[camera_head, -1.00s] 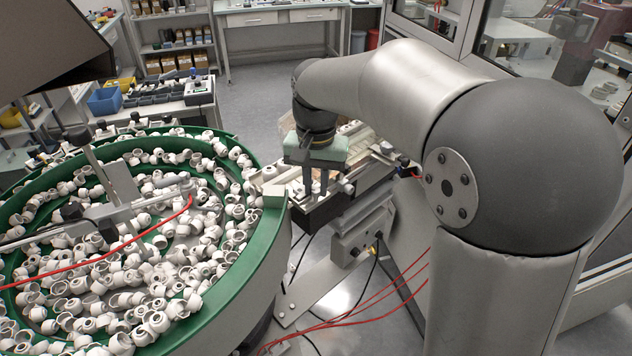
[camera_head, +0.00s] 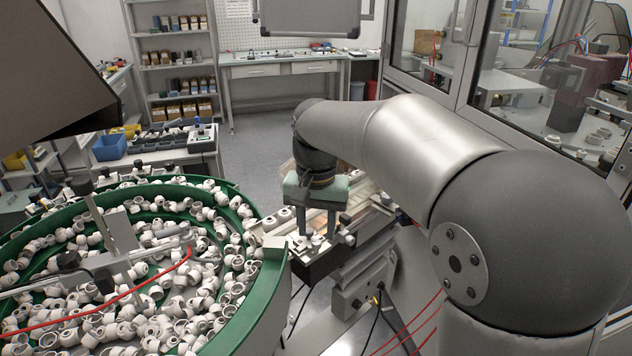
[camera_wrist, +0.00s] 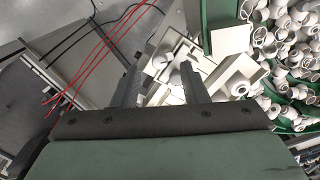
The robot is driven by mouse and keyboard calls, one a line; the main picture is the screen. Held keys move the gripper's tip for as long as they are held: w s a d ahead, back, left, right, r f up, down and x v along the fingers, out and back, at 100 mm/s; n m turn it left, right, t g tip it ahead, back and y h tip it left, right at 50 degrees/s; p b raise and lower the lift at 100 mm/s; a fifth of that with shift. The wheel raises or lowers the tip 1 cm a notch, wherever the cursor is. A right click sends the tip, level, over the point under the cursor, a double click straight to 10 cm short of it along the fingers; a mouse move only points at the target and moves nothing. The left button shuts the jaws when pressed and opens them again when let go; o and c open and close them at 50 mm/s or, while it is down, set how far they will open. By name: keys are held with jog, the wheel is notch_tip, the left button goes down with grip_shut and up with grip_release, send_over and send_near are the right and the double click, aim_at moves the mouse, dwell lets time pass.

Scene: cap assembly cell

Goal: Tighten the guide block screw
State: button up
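My gripper (camera_head: 317,234) points down over the end of the feed track (camera_head: 318,262), beside the green bowl. In the wrist view its two dark fingers (camera_wrist: 161,68) are apart, with a clear gap between them. A small pale screw or knob (camera_wrist: 179,76) shows between the fingers, nearer the right one; I cannot tell whether it touches. Pale blocks (camera_wrist: 238,74) lie around it, probably including the guide block. In the head view small metal parts sit by the fingertips, too small to tell apart.
The green bowl feeder (camera_head: 262,300), full of white caps, stands close on the left. Red hoses (camera_wrist: 105,45) run past the track. A glazed enclosure (camera_head: 440,60) stands behind on the right.

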aim_at(316, 241)
notch_tip(316, 241, up, 15)
jog(key=shift+f, duration=0.2)
